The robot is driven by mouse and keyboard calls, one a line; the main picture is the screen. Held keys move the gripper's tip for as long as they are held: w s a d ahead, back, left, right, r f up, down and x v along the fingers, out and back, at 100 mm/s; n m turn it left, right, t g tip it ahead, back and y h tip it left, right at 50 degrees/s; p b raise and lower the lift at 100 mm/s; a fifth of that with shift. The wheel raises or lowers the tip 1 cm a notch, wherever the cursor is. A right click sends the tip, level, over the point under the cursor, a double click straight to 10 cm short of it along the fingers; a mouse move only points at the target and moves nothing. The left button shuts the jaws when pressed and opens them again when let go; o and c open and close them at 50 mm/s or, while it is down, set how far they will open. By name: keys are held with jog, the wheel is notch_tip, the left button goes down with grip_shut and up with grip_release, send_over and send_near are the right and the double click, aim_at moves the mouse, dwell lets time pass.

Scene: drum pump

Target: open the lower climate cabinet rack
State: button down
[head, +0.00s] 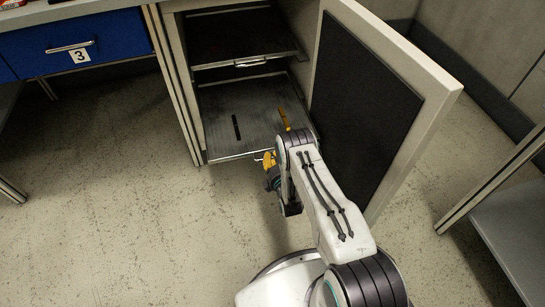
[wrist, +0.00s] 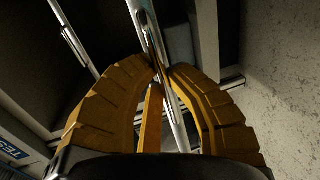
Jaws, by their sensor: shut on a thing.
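The climate cabinet (head: 185,95) stands with its door open to the right. Inside, the lower rack (head: 225,135) is a dark grey shelf with a dark slot and a bright front edge. My gripper (head: 270,157) is at the right part of that front edge. In the wrist view, the yellow fingers of my gripper (wrist: 164,72) are closed around a shiny metal bar (wrist: 152,35), which appears to be the lower rack's handle. The arm hides the rack's right front corner in the head view. I cannot tell how far the rack is out.
The upper rack (head: 235,38) with its metal handle (head: 250,63) is above. The open door (head: 365,95) stands close to the right of my arm. A blue drawer (head: 75,42) marked 3 is at the left. Bare floor (head: 120,200) lies in front at left.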

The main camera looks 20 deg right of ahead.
jog(key=c, duration=1.2)
grip_release()
jog(key=s, duration=0.4)
jog(key=s+r, duration=0.1)
jog(key=s, duration=0.3)
jog(key=s+r, duration=0.1)
jog(key=s, duration=0.2)
jog(key=shift+s+r, duration=0.2)
jog(key=shift+s, duration=0.2)
